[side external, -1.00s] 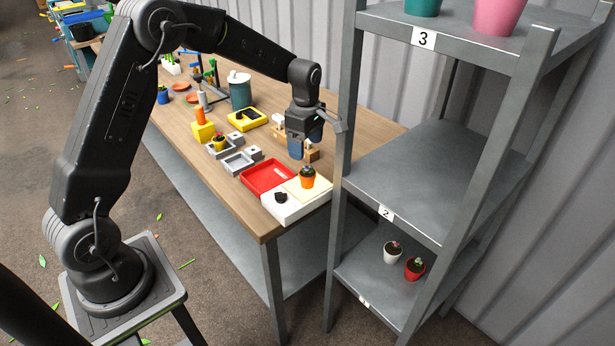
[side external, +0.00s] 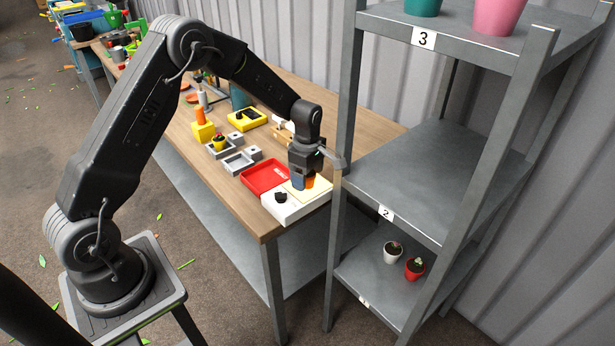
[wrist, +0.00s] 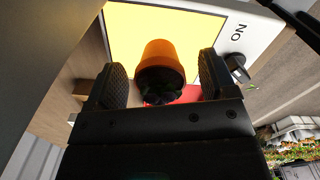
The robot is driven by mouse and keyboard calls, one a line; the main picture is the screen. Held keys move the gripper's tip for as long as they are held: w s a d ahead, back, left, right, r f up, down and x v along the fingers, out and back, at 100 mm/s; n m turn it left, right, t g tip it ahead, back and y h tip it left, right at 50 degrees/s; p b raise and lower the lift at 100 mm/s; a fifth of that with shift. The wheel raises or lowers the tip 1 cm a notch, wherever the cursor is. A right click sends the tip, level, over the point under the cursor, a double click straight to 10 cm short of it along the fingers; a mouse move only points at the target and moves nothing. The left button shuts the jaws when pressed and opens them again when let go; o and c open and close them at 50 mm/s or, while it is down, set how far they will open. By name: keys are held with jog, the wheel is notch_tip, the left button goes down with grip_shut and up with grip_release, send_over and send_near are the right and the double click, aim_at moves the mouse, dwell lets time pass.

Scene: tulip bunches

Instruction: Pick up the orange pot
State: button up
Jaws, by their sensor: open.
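The orange pot (side external: 309,182) stands on the light top of a white box (side external: 293,207) at the near end of the table, partly hidden behind my gripper in the side view. My gripper (side external: 299,185) points down at the pot. In the wrist view, the orange pot (wrist: 161,65) sits between the two dark fingers of my gripper (wrist: 160,80), with a gap on each side. The gripper is open. A dark plant shows at the pot's mouth. Under the pot, the box top looks yellow in the wrist view.
A red tray (side external: 264,177) lies just left of the white box, which has a black knob (side external: 281,197). A grey shelf post (side external: 338,215) stands close on the right. Grey trays (side external: 238,162) and a yellow box (side external: 248,119) lie farther back on the table.

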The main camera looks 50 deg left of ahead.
jog(key=c, duration=1.1)
jog(key=shift+r, duration=0.1)
